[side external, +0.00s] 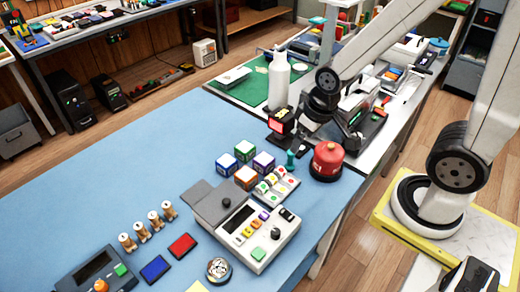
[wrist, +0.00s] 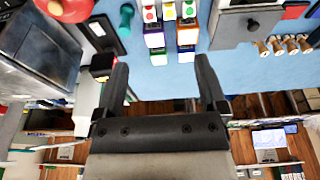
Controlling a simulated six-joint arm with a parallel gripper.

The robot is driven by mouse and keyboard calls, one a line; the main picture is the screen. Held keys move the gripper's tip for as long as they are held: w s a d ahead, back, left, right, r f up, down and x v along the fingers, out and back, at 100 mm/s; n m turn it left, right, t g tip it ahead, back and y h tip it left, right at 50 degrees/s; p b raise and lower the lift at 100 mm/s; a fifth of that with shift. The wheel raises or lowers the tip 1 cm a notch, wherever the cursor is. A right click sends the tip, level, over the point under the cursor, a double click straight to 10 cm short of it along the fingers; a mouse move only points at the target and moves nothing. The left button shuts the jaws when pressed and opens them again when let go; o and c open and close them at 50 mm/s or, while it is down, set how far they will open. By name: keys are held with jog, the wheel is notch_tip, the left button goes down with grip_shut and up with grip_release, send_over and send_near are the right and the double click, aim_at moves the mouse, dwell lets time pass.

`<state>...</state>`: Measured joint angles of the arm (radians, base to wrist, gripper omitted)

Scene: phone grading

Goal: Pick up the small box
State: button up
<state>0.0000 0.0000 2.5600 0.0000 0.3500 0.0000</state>
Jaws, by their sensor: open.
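Several small boxes with white tops stand in a cluster on the blue mat (side external: 130,150) in the side view: a blue one (side external: 245,149), a green one (side external: 225,164), a purple one (side external: 264,163) and an orange-brown one (side external: 246,178). I cannot tell which one the task means. In the wrist view, a purple box (wrist: 155,40) and an orange box (wrist: 187,36) show beyond my fingertips. My gripper (wrist: 162,66) is open and empty, apart from the boxes.
A white bottle (side external: 279,80) stands behind. A grey-white console (side external: 250,232) and several wooden pegs (side external: 155,219) are in front. The mat's left side is clear.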

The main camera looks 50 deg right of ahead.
jog(key=shift+w, duration=0.15)
jog(key=n+g, duration=0.2)
jog(key=n, duration=1.5)
send_over(264, 159)
jog(key=f, duration=1)
jog(key=shift+s+f, duration=0.3)
jog(key=shift+f, duration=0.05)
jog(key=shift+w+d+f+n+g, duration=0.15)
jog(key=shift+w+f+n+g, duration=0.15)
jog(key=shift+f+n, duration=0.2)
jog(key=shift+f, duration=1.25)
jog(key=shift+f, duration=0.1)
jog(key=shift+f, duration=2.5)
